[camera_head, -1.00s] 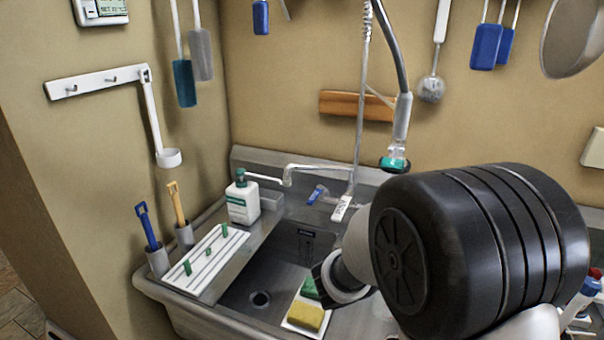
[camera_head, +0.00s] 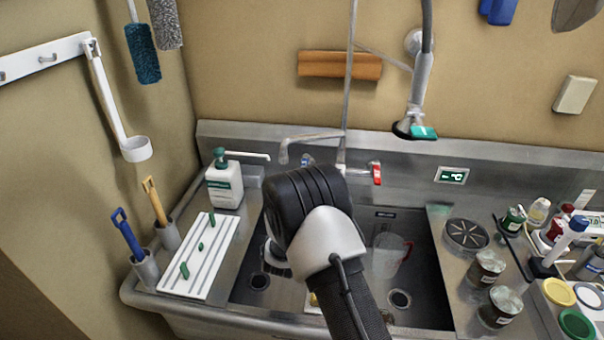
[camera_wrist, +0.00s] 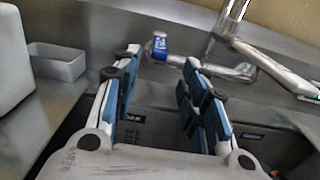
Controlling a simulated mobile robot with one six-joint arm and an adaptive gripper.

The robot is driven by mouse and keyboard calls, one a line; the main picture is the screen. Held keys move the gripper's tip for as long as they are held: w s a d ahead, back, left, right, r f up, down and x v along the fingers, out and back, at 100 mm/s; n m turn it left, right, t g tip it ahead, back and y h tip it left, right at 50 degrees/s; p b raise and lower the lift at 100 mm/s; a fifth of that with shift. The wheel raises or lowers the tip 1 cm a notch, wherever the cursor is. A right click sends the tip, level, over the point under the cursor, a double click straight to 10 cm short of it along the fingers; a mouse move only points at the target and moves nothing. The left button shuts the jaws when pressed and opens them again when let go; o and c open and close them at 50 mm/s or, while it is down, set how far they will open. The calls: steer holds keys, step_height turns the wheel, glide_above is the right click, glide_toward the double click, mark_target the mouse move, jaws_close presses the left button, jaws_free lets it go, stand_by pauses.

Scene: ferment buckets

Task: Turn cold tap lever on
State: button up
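The cold tap lever, marked blue, shows just above my arm in the head view (camera_head: 307,160), at the left of the wall-mounted tap (camera_head: 341,160). The wrist view shows its blue-banded end (camera_wrist: 159,46) beyond the fingertips, roughly in line with the gap between them. My gripper (camera_wrist: 161,60) is open and empty, its two blue-padded fingers apart, with no visible contact with the lever. My arm hides most of the gripper in the head view. The red-marked lever (camera_head: 376,173) is at the tap's right.
A soap bottle (camera_head: 224,184) and white drain rack (camera_head: 203,255) stand left of the sink. A hanging spray head (camera_head: 416,128) is right of the tap. A clear jug (camera_head: 388,256) is in the right basin. Jars (camera_head: 487,268) and bottles crowd the right counter.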

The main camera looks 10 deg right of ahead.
mark_target(304, 165)
steer(key=b+x, duration=0.1)
steer(key=x, duration=0.9)
steer(key=shift+w+b, duration=0.25)
steer(key=shift+b, duration=0.15)
steer(key=shift+c, duration=0.6)
jaws_close()
